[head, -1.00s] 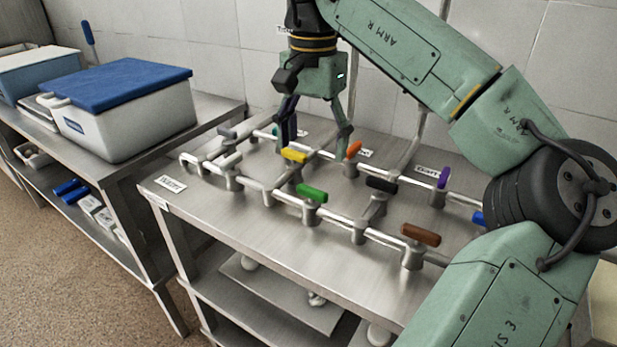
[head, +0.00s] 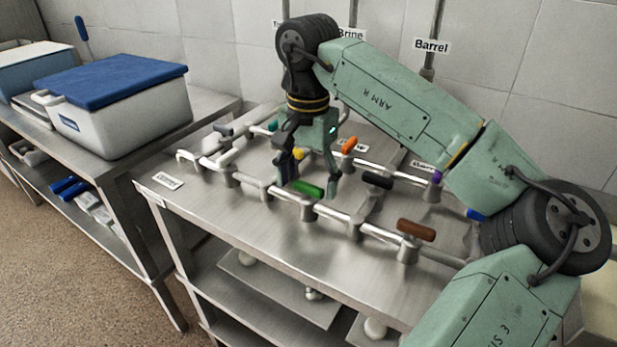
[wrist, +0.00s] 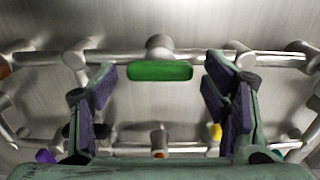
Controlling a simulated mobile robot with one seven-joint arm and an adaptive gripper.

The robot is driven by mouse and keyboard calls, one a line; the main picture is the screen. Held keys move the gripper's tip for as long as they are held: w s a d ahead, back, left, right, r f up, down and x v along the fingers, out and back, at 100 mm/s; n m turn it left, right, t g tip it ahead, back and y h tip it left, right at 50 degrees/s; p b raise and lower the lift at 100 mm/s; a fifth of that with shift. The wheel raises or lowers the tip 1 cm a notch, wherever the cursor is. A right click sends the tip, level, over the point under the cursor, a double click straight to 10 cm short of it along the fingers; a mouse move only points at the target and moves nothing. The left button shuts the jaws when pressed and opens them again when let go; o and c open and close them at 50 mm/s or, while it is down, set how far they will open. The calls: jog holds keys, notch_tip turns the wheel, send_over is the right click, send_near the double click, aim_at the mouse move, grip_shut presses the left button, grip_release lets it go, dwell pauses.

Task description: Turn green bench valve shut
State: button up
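The green valve (head: 308,188) has a bar handle on the front pipe run of the steel bench. In the wrist view the green handle (wrist: 160,71) lies crosswise, along the line of its pipe, centred between my fingers and a little beyond their tips. My gripper (head: 309,185) is open, with purple-padded fingers spread wide on either side of the handle. The gripper also shows in the wrist view (wrist: 162,82). No contact with the handle is visible. In the head view one finger is left of the handle and the other right of it.
Nearby valve handles are black (head: 377,180), brown (head: 416,230), orange (head: 349,145) and yellow (head: 298,153), the last partly hidden by my gripper. Pipes (head: 335,213) join the valves. A side table with a blue-lidded white box (head: 125,122) stands left.

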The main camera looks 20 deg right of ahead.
jog(key=c, duration=1)
jog(key=shift+o, duration=0.2)
jog(key=shift+m, duration=0.3)
jog(key=m+b, duration=0.1)
jog(key=m, duration=0.2)
jog(key=m+b, duration=0.1)
jog(key=m, duration=0.4)
jog(key=m+b, duration=0.1)
jog(key=m, duration=0.3)
jog(key=shift+m, duration=0.3)
jog(key=m+b, duration=0.1)
jog(key=m, duration=0.3)
jog(key=shift+m, duration=0.3)
jog(key=o, duration=1.2)
jog(key=shift+c, duration=0.2)
